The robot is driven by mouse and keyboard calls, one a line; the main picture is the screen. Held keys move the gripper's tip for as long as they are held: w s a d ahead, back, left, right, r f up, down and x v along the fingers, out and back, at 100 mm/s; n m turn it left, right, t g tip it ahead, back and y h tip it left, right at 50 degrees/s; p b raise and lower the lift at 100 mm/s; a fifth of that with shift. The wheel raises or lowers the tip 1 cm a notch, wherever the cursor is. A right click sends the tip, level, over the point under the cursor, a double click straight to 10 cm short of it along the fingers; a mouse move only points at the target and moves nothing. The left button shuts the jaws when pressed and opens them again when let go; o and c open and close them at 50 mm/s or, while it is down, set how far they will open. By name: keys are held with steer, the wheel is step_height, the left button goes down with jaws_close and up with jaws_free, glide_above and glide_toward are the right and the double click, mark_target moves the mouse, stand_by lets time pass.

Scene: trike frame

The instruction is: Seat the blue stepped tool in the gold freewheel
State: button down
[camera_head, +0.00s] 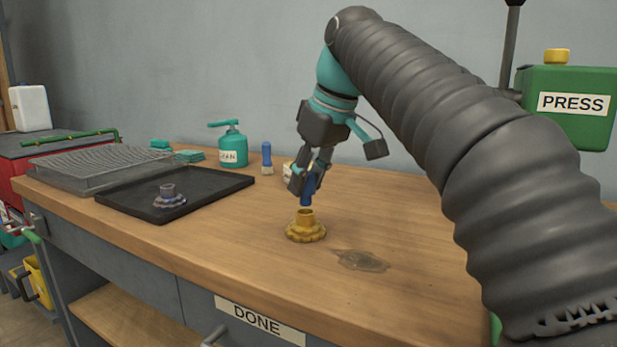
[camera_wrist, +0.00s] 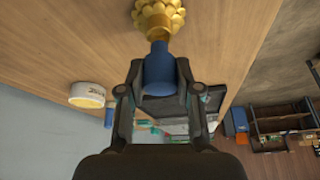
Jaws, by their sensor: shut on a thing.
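The gold freewheel (camera_head: 306,228) lies on the wooden bench with its short collar facing up. My gripper (camera_head: 308,180) is shut on the blue stepped tool (camera_head: 306,197) and holds it above the freewheel. In the head view the tool's lower end is close to the collar, and I cannot tell whether it touches or enters it. In the wrist view the blue tool (camera_wrist: 159,70) sits between my fingers (camera_wrist: 158,92), its end at the collar of the gold freewheel (camera_wrist: 158,18).
A black tray (camera_head: 225,184) holds a grey toothed part (camera_head: 169,197). A white round container (camera_wrist: 87,94) is near my gripper. The bench front is clear.

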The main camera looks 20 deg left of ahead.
mark_target(313, 179)
steer(key=shift+f+b, duration=0.8)
steer(key=shift+f, duration=0.55)
stand_by(0.6)
steer(key=c, duration=0.7)
jaws_free()
steer(key=v, duration=0.7)
steer(key=shift+a, duration=0.1)
steer(key=shift+s+r, duration=0.1)
steer(key=shift+r, duration=0.2)
